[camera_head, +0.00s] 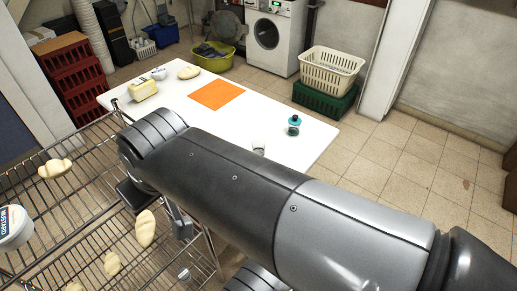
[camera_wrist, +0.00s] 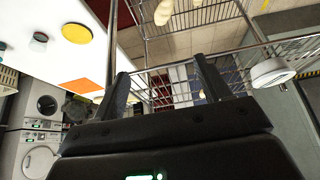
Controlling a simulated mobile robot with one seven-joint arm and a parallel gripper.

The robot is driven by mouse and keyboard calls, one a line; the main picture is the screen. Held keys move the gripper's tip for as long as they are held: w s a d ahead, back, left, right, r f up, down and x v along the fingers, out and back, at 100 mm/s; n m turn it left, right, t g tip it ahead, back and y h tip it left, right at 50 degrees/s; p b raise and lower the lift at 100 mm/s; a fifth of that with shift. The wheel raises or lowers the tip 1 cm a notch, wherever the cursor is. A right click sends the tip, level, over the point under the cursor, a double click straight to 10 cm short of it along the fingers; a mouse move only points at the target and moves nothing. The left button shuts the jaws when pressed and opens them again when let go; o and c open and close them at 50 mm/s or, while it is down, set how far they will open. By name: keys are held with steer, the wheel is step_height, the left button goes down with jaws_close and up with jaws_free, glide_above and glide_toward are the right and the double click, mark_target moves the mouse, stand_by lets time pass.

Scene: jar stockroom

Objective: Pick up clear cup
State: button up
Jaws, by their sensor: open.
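A small clear cup (camera_head: 259,148) stands on the white table (camera_head: 150,110) in the head view, near the table's front edge. My arm covers the space just in front of it, and its lower part may be hidden.
A teal-lidded jar (camera_head: 293,125) stands right of the cup. A yellow disc (camera_wrist: 76,33) shows on the table in the wrist view. The wire rack (camera_head: 85,225) holds bread-like pieces and a white tub (camera_head: 14,228).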

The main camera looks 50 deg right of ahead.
steer(key=shift+o, duration=0.7)
step_height(320, 180, up, 5)
steer(key=w+d+r+n+g+h, duration=0.1)
steer(key=w+d+r+n+g, duration=0.2)
steer(key=w+d, duration=0.55)
steer(key=w+d+r+n+g+h, duration=0.1)
steer(key=w+d+r+n, duration=0.2)
steer(key=w+d+n, duration=0.5)
steer(key=n+g+y, duration=0.2)
steer(key=n, duration=0.1)
glide_above(259, 148)
steer(key=w+d, duration=0.2)
step_height(259, 148, down, 6)
steer(key=shift+n, duration=0.3)
step_height(259, 148, down, 39)
steer(key=shift+f, duration=0.15)
